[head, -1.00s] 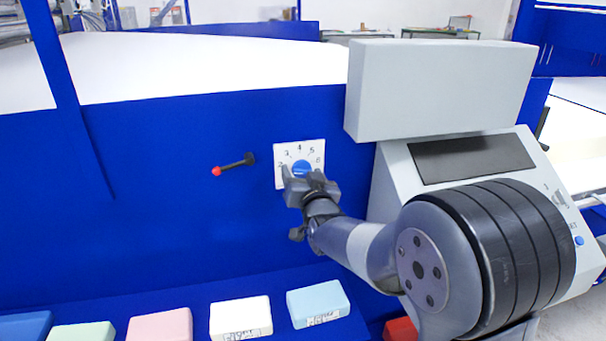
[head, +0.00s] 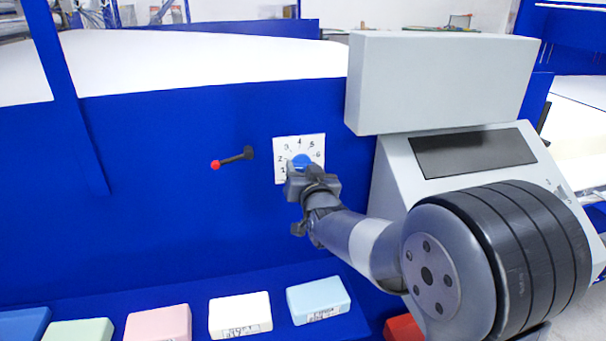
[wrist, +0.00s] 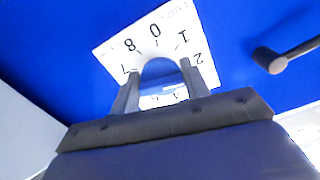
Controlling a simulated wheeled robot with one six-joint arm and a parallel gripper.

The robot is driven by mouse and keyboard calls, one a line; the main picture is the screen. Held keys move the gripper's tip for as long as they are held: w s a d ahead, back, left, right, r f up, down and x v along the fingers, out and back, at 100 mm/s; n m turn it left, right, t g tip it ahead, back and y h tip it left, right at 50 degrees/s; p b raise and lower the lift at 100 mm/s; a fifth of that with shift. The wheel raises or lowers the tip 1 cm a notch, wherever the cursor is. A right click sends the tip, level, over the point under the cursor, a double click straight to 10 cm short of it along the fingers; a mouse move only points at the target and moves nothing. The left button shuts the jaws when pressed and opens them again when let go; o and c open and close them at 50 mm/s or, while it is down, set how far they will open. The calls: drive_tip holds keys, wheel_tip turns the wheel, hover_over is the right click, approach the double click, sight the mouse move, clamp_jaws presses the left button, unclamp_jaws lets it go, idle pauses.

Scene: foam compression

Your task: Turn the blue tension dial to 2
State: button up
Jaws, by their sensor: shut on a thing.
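The blue tension dial (head: 301,160) sits on a white numbered plate (head: 318,142) on the blue machine panel. My gripper (head: 302,172) is at the dial from the front and covers its lower part. In the wrist view the two fingers of my gripper (wrist: 160,88) stand on either side of the blue dial (wrist: 158,72) and are shut on it.
A black lever with a red knob (head: 216,164) sticks out left of the plate; its dark end (wrist: 268,60) shows at the right of the wrist view. A grey console (head: 400,170) stands close on the right. Several foam blocks (head: 240,315) lie on the ledge below.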

idle(0.3)
drive_tip(key=o, duration=1)
drive_tip(key=b+v, duration=0.3)
drive_tip(key=v, duration=0.7)
drive_tip(key=shift+s+d, duration=0.1)
drive_tip(key=shift+s, duration=0.3)
drive_tip(key=shift+w, duration=0.1)
